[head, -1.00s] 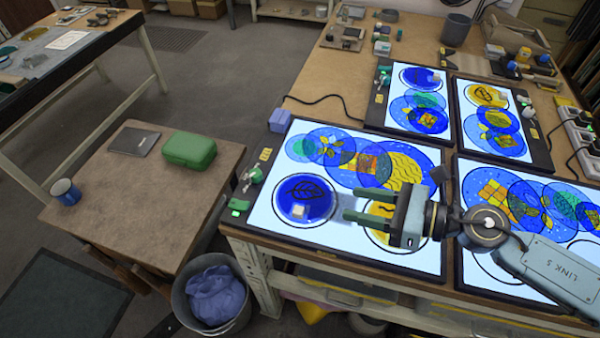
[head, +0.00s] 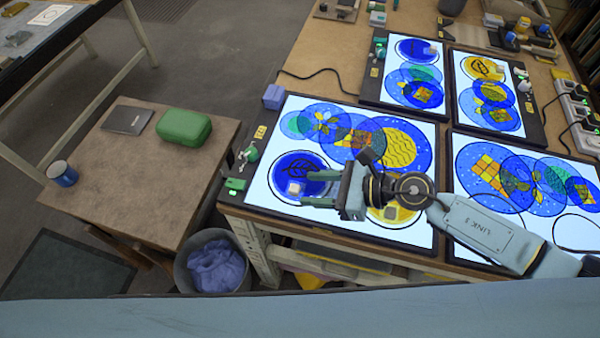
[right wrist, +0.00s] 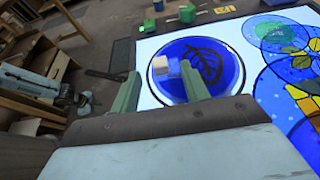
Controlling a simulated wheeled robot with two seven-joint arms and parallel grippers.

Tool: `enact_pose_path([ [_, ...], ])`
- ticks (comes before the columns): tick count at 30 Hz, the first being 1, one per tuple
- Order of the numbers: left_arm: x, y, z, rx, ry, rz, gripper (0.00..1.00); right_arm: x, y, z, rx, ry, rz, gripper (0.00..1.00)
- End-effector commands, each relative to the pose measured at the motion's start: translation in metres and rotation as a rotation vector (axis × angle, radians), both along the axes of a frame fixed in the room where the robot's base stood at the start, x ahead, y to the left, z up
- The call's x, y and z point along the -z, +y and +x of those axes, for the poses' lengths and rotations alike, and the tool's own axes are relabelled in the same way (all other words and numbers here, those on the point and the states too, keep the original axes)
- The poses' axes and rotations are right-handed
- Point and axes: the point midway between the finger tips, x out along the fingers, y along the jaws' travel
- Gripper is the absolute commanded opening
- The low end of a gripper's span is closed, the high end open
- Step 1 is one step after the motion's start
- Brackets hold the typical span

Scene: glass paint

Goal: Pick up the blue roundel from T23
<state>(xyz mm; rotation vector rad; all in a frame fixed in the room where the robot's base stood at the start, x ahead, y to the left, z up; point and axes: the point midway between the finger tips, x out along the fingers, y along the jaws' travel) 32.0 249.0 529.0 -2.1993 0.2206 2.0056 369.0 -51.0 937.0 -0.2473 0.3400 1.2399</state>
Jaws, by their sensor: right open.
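A blue roundel (head: 299,174) with a dark leaf drawing lies on the lit near-left light panel (head: 262,196). It bears a small pale block (head: 293,188) near its front edge. My right gripper (head: 313,188) is open, with its green fingers pointing left over the roundel's right side, close to the block. In the right wrist view the roundel (right wrist: 232,76) lies beyond the fingers, and the pale block (right wrist: 158,67) shows between the fingertips. The fingers do not visibly touch it. I cannot read T23 on any label. My left gripper is not in view.
A yellow roundel (head: 408,215) lies partly hidden under my right gripper. Overlapping coloured discs (head: 405,146) fill the panel's back part. Small green items (head: 236,184) and a lilac block (head: 273,96) stand at its left. More lit panels are behind and right.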

Motion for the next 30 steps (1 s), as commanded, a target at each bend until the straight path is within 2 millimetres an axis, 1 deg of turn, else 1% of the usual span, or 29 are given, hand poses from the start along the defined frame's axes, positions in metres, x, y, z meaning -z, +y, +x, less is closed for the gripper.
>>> enact_pose_path([
  [1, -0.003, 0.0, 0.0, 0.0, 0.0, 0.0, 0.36, 0.001, 0.009, 0.002, -0.001, 0.0, 0.004, 0.45],
  [6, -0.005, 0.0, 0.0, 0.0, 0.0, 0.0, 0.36, 0.01, 0.028, 0.008, -0.001, -0.001, 0.003, 0.45],
  [10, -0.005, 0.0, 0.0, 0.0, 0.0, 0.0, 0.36, 0.013, 0.032, 0.01, 0.0, 0.0, 0.001, 0.45],
  [15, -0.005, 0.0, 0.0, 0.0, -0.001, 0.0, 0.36, 0.013, 0.032, 0.01, 0.0, 0.0, 0.001, 0.45],
  [16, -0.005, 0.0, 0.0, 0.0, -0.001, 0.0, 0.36, 0.013, 0.032, 0.01, 0.0, 0.0, 0.001, 0.44],
  [26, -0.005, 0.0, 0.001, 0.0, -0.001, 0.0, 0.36, 0.013, 0.032, 0.009, 0.0, 0.0, 0.001, 0.01],
  [30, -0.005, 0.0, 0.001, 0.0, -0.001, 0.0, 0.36, 0.013, 0.032, 0.01, 0.001, -0.001, 0.002, 0.0],
])
